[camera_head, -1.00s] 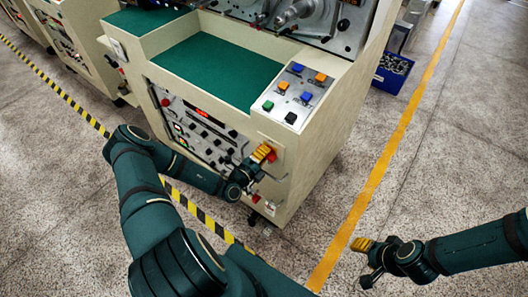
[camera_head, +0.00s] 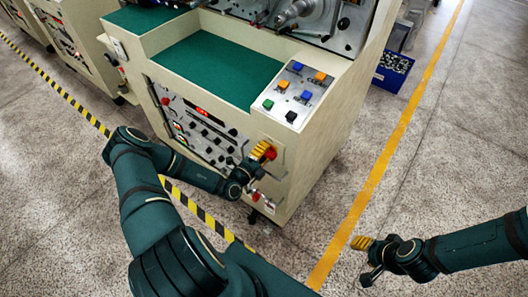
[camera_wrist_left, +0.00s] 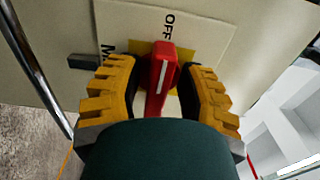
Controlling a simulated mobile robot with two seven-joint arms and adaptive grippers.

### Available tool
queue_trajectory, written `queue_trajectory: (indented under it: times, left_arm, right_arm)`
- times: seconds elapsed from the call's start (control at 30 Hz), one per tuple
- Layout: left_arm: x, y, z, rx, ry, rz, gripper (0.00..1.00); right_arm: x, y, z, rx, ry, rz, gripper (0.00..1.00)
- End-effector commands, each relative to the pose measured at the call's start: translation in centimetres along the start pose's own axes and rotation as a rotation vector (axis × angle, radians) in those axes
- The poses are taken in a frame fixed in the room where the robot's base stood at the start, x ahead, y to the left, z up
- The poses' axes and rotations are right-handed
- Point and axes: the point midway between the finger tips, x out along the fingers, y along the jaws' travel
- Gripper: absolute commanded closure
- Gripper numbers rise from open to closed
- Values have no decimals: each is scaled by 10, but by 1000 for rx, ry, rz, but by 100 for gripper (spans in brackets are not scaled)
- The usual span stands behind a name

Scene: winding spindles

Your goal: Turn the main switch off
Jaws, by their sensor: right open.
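The red main switch handle (camera_wrist_left: 161,78) stands on a yellow plate on the front of the cream machine. It also shows in the head view (camera_head: 271,153), partly hidden by my left gripper. The "OFF" label (camera_wrist_left: 168,20) is beyond the handle's far end in the left wrist view. My left gripper (camera_wrist_left: 161,82) has its yellow fingers on either side of the handle, with narrow gaps visible. In the head view my left gripper (camera_head: 262,152) is at the machine's lower right front. My right gripper (camera_head: 362,243) is open and empty above the floor.
The machine's control panel (camera_head: 205,128) is left of the switch. A sloped button box (camera_head: 300,92) and a green worktop (camera_head: 218,70) are above. A blue crate (camera_head: 391,72) stands behind at right. The floor around my right gripper is clear.

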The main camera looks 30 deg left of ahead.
Motion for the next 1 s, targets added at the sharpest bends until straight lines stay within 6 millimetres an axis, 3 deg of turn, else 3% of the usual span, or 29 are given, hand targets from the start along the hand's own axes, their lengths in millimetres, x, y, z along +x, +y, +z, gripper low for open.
queue_trajectory:
  times: [0.33, 0.47, 1.0]
  left_arm:
    - [-2, 1, 0, 1, -1, 3, 52]
    - [-12, 2, 1, 1, -2, 5, 52]
    - [-107, 1, 1, 2, -1, 4, 52]
  right_arm:
    - [0, 0, 0, 0, 0, 0, 53]
    - [0, 0, 0, 0, 0, 0, 53]
    - [0, 0, 0, 0, 0, 0, 53]
